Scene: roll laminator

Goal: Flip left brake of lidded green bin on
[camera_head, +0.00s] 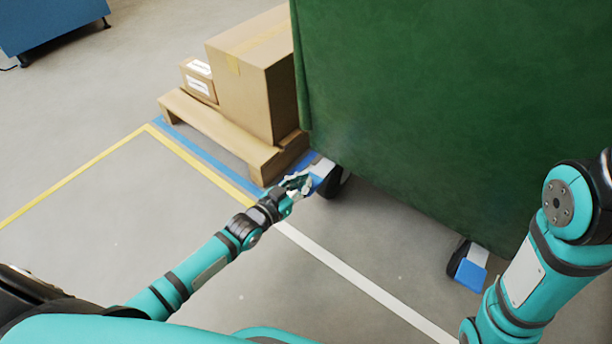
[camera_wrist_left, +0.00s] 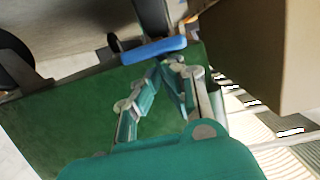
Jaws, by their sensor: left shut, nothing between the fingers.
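The green bin (camera_head: 430,100) fills the upper right of the head view; its lid is out of frame. Its left brake is a blue pedal (camera_head: 322,168) on the wheel under the near left corner. The right brake, also blue (camera_head: 470,273), sits by the other near wheel. My left gripper (camera_head: 302,184) is shut and empty, with its fingertips right at the left brake pedal. In the left wrist view the fingers (camera_wrist_left: 170,66) come together just beside the blue pedal (camera_wrist_left: 153,50); I cannot tell whether they touch it. My right arm shows at the right, its gripper out of view.
A wooden pallet (camera_head: 222,130) with cardboard boxes (camera_head: 262,85) stands close to the left of the bin's corner, near my left gripper. Floor tape (camera_head: 340,268) crosses the open floor in front. A blue cabinet (camera_head: 50,22) is far back left.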

